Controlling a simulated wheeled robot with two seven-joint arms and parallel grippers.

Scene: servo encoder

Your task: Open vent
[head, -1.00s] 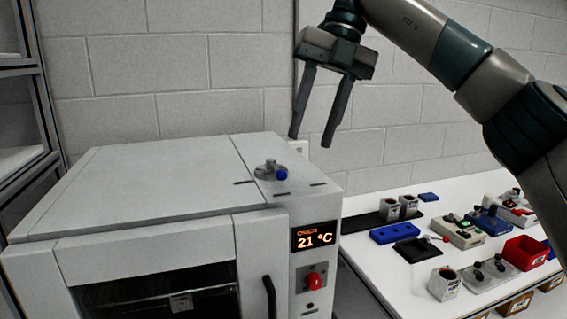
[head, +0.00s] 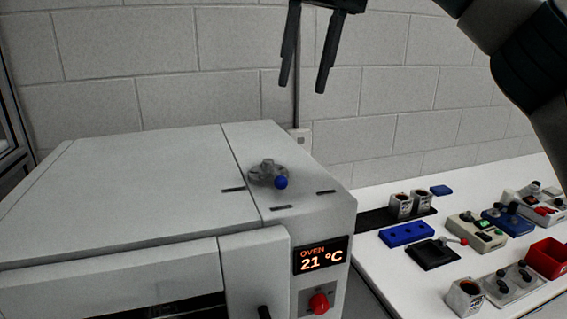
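The vent control (head: 265,172) is a grey round knob on top of the oven (head: 130,190), near its right side. My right gripper (head: 303,88) hangs above and behind the knob, pointing down, against the wall. Its two dark fingers are apart with nothing between them. It is clear of the knob. My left gripper is out of view.
The oven front has a display (head: 320,257) reading 21 °C and a red knob (head: 319,303). At right, a white table (head: 375,195) holds cups, a blue block (head: 406,234), switch boxes and a red bin (head: 550,259). A block wall stands behind.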

